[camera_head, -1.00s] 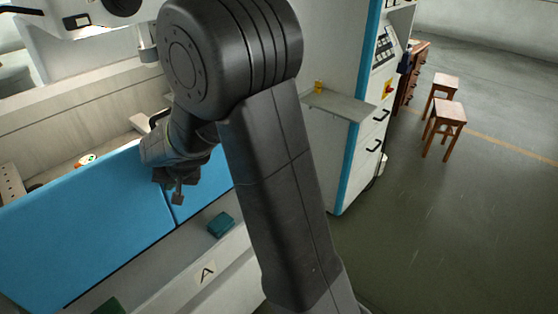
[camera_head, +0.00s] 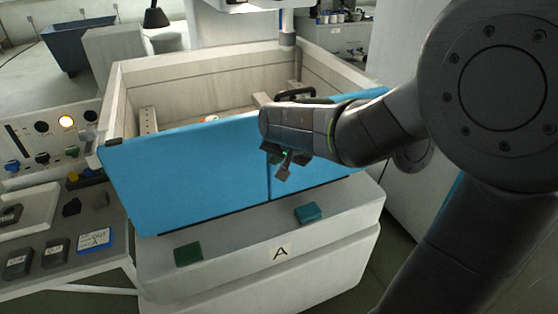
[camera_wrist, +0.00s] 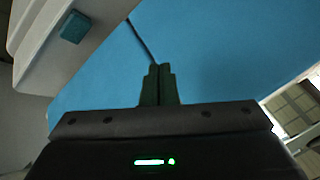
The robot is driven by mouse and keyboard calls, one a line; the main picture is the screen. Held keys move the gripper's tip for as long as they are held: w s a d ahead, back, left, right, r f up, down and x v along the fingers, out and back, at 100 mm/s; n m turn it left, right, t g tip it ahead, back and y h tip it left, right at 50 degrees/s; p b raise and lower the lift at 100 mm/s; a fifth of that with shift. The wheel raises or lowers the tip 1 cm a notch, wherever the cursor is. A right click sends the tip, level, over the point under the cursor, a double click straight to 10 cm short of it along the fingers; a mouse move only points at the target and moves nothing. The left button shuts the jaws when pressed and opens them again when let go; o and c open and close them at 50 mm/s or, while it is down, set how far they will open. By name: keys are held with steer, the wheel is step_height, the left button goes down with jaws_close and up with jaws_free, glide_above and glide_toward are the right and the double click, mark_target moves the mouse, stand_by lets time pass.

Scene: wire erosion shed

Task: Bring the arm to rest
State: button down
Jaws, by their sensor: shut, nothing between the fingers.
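My gripper (camera_head: 283,172) hangs in front of the blue front panel (camera_head: 190,172) of the machine tank in the head view. My arm reaches to it from the right. In the wrist view my gripper (camera_wrist: 158,72) shows its two fingers together with nothing between them. The blue panel (camera_wrist: 215,55) fills most of the background there. I cannot tell how far the fingertips are from the panel.
A teal block (camera_head: 308,213) and a dark green block (camera_head: 188,254) lie on the pale ledge marked A below the panel. A control panel (camera_head: 50,143) and a side table (camera_head: 85,262) with dark blocks stand at left. Open floor shows at lower right.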

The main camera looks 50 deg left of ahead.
steer(key=shift+s+r, duration=0.1)
steer(key=shift+r, duration=0.05)
stand_by(0.3)
glide_toward(271, 166)
step_height(271, 166, down, 3)
steer(key=s, duration=0.1)
steer(key=a, duration=0.1)
steer(key=w+a+p, duration=0.1)
steer(key=shift+a, duration=0.25)
